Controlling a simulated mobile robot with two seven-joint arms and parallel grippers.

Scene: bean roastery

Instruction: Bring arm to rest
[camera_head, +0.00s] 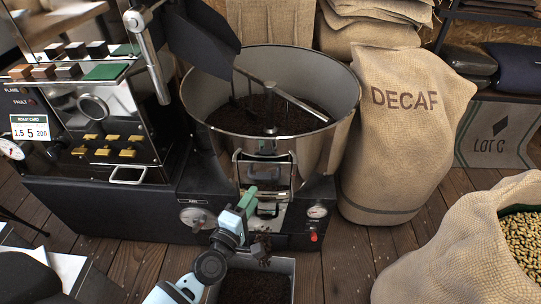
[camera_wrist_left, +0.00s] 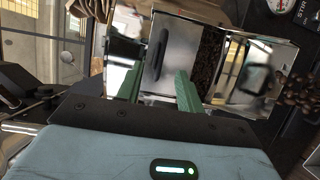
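My left gripper (camera_head: 250,198) is raised in front of the roaster's discharge chute (camera_head: 264,172), with the arm coming up from the bottom of the head view. In the left wrist view its two green fingers (camera_wrist_left: 160,82) stand apart, with nothing held between them. Beyond them is a shiny metal gate with a dark handle (camera_wrist_left: 160,52). Whether a fingertip touches the gate or handle I cannot tell. Dark beans (camera_wrist_left: 208,55) show beside the gate, and loose beans fall below the chute. My right gripper is not in view.
The round cooling pan (camera_head: 336,100) holds dark beans and a stirrer. A bin (camera_head: 288,266) with dark beans sits below the chute. A DECAF sack (camera_head: 400,145) and an open bean sack (camera_head: 455,250) stand to the right. Wooden floor (camera_head: 350,262) is clear between bin and sacks.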

